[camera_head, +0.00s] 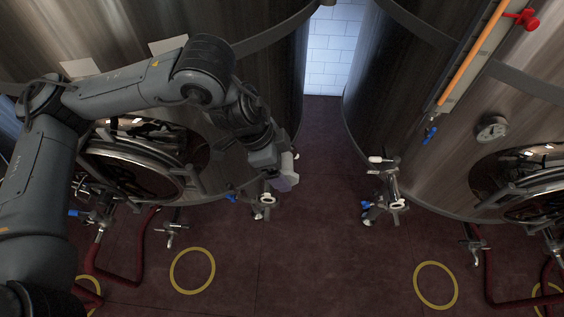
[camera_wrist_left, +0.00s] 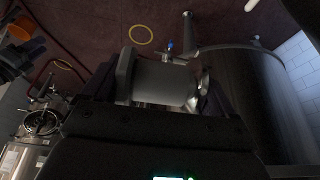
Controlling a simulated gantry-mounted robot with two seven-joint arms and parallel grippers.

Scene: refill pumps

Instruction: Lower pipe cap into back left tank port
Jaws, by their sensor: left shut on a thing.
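My left arm reaches in from the left in the head view, and its gripper (camera_head: 285,178) is beside the lower right side of the left tank (camera_head: 270,75). In the left wrist view the left gripper (camera_wrist_left: 160,88) is shut on a grey cylindrical pipe cap (camera_wrist_left: 160,82), which lies across between the fingers. In the head view the cap is too small and covered to make out clearly. A metal port with a valve (camera_head: 263,204) shows at the foot of the left tank, just below and left of the gripper. The gap between cap and port cannot be judged. My right gripper is not in view.
A second tank (camera_head: 400,110) stands at the right, with a valve fitting (camera_head: 389,188) at its near side. Red hoses (camera_head: 120,278) and yellow floor rings (camera_head: 192,271) lie in front. The dark red floor (camera_head: 325,240) between the tanks is clear.

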